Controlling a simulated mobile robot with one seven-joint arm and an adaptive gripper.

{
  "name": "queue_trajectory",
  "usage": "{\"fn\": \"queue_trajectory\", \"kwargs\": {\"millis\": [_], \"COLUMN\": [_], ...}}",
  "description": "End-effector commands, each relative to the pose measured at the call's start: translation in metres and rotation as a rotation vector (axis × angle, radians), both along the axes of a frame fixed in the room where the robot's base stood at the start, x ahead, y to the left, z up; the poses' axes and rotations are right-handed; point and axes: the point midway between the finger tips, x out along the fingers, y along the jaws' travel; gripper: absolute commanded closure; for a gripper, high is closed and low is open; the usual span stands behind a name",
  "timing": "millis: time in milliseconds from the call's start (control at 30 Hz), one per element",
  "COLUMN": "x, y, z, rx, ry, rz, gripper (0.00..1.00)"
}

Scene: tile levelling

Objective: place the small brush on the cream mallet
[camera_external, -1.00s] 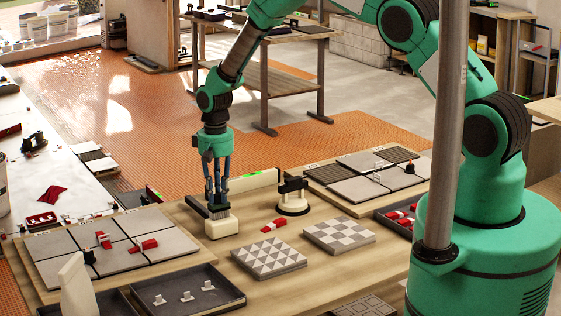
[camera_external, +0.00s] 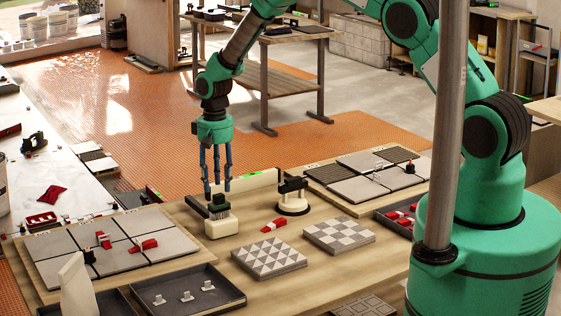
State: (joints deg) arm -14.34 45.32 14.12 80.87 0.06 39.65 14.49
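The cream mallet (camera_external: 222,227) has a pale block head lying on the wooden table, with a dark handle (camera_external: 196,206) reaching back to the left. The small brush (camera_external: 218,207), dark with bristles, rests on top of the mallet head. My gripper (camera_external: 217,186) points straight down just above the brush. Its blue fingers are spread to either side, and the brush appears free of them, though the fingertips are small in this view.
A red clip (camera_external: 274,226) and two patterned tiles (camera_external: 268,258) (camera_external: 339,235) lie nearby. Grey tiles (camera_external: 65,266) with red clips lie at left. A dark tray (camera_external: 185,308) is in front.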

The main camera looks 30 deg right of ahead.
Motion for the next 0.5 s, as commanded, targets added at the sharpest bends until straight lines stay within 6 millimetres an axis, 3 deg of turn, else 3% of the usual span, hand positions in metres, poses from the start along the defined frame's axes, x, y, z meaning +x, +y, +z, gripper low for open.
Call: {"fn": "queue_trajectory", "kwargs": {"millis": [300, 500], "x": [0.000, 0.000], "y": [0.000, 0.000], "z": [0.053, 0.074], "rx": [0.000, 0.000], "ry": [-0.002, 0.000], "rz": [0.000, 0.000], "gripper": [0.61, 0.61]}}
